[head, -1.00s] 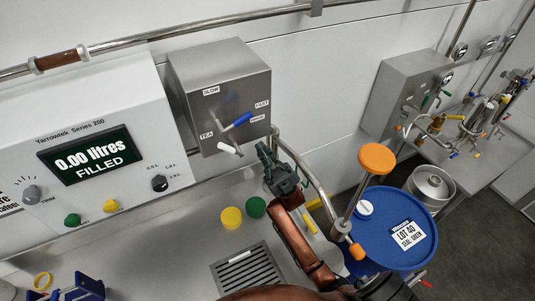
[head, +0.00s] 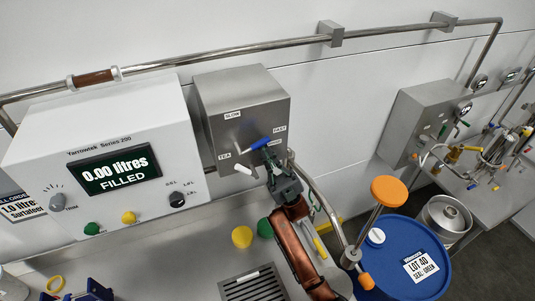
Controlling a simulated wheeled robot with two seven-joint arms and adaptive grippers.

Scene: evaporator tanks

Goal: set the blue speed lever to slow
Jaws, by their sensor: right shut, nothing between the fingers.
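The grey metal box (head: 215,100) on the wall carries a blue lever (head: 260,144) and a white lever (head: 243,168). The blue lever points right and slightly up, toward the FAST label (head: 279,129). The SLOW label (head: 232,115) is at the top left of the box face. My right gripper (head: 269,155) is shut with nothing in it. Its fingertips are at the blue lever's outer end, just below it; I cannot tell whether they touch. My left gripper is not in view.
A white console (head: 110,125) stands left of the box. A curved metal pipe (head: 322,195) and a blue drum (head: 398,250) are right of my right arm. Yellow (head: 242,237) and green (head: 265,228) caps sit on the counter below. An orange disc (head: 389,191) stands above the drum.

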